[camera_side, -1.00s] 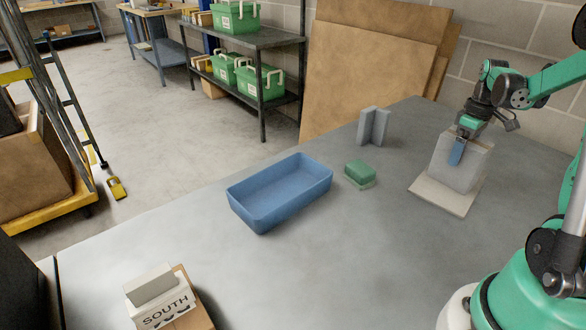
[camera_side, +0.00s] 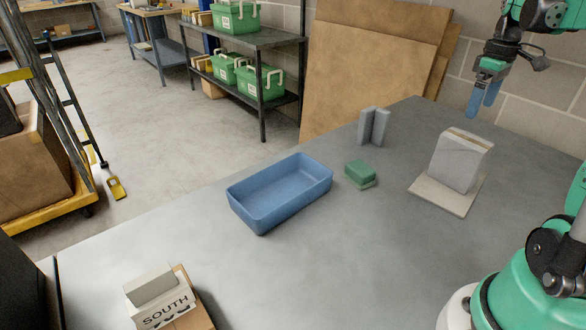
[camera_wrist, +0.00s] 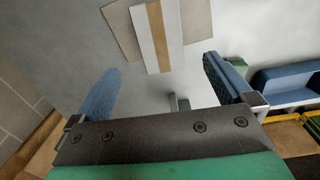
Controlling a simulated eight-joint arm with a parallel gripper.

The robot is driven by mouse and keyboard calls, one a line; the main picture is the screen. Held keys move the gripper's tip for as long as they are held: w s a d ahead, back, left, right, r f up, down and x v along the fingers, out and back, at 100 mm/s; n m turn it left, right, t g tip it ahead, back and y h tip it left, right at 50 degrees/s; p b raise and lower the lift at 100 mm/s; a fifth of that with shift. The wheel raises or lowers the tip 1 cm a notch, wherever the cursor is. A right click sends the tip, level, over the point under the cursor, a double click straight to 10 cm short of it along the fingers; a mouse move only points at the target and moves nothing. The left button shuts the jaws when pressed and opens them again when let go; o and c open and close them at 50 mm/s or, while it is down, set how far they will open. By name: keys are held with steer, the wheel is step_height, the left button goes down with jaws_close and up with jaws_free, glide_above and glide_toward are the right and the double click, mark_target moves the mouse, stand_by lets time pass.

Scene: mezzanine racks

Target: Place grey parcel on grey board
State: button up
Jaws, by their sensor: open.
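The grey parcel (camera_side: 459,163) stands upright on the grey board (camera_side: 437,201), with a tan tape strip along its top. The board lies flat on the table at the right. In the wrist view the parcel (camera_wrist: 145,30) shows from above with its tape strip, and the board (camera_wrist: 197,20) shows beside it. My gripper (camera_side: 482,101) is above and behind the parcel in the side view, clear of it. Its two blue fingers are apart in the wrist view (camera_wrist: 165,90), with nothing held between them.
A blue tray (camera_side: 245,218) sits mid-table, with a green sponge-like block (camera_side: 360,172) to its right. A grey upright bracket (camera_side: 373,127) stands behind. A box marked SOUTH (camera_side: 160,300) is at the front left. The table around the board is mostly clear.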

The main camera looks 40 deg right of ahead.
steer(key=shift+r, duration=0.4)
steer(key=shift+w+a+r, duration=0.1)
steer(key=shift+a+r, duration=0.05)
steer(key=shift+r, duration=0.05)
steer(key=w+a+f+t, duration=0.2)
steer(key=a+t, duration=0.1)
steer(key=a, duration=1.1)
steer(key=w+a+f+t, duration=0.2)
steer(key=a+f+t, duration=0.1)
steer(key=a, duration=1.1)
steer(key=shift+w+a+t, duration=0.25)
steer(key=shift+a+t, duration=0.1)
steer(key=shift+t, duration=0.25)
